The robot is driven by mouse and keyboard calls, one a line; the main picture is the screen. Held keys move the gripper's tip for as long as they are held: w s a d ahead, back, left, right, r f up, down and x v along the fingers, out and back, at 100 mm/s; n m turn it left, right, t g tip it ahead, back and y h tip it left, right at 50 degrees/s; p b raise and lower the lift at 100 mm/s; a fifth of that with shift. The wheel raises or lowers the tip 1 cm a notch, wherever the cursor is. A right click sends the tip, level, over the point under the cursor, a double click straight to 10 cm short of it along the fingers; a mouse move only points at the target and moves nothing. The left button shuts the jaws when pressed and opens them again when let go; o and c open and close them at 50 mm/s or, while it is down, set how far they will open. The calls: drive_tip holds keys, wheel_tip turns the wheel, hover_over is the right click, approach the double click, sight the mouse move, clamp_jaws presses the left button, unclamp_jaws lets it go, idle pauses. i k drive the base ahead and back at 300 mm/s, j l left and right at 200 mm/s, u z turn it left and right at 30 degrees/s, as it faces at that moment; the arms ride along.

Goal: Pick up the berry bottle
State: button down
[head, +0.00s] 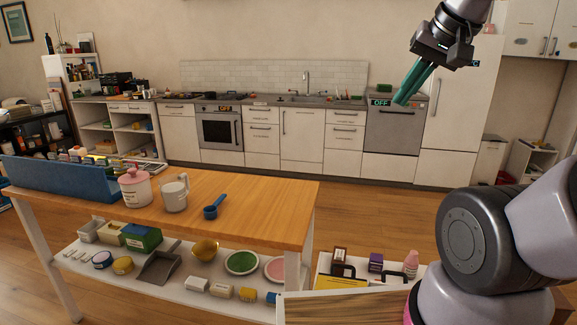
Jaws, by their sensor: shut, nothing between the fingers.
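A small pink bottle (411,262) stands upright at the lower right, in a white open unit (322,268) beside my arm. It may be the berry bottle, but its label is too small to read. My gripper (403,97) is raised high at the upper right, in front of the far kitchen units as seen here. Its teal fingers are together and hold nothing. It is far above the pink bottle and apart from it.
A dark purple box (376,262) and a brown item (340,256) stand left of the pink bottle. A wooden-topped table (270,200) on the left carries a pink-lidded jar (134,188), a clear jug (174,193) and a blue scoop (215,206). Open floor lies behind.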

sight(411, 272)
drive_tip(key=z, duration=0.85)
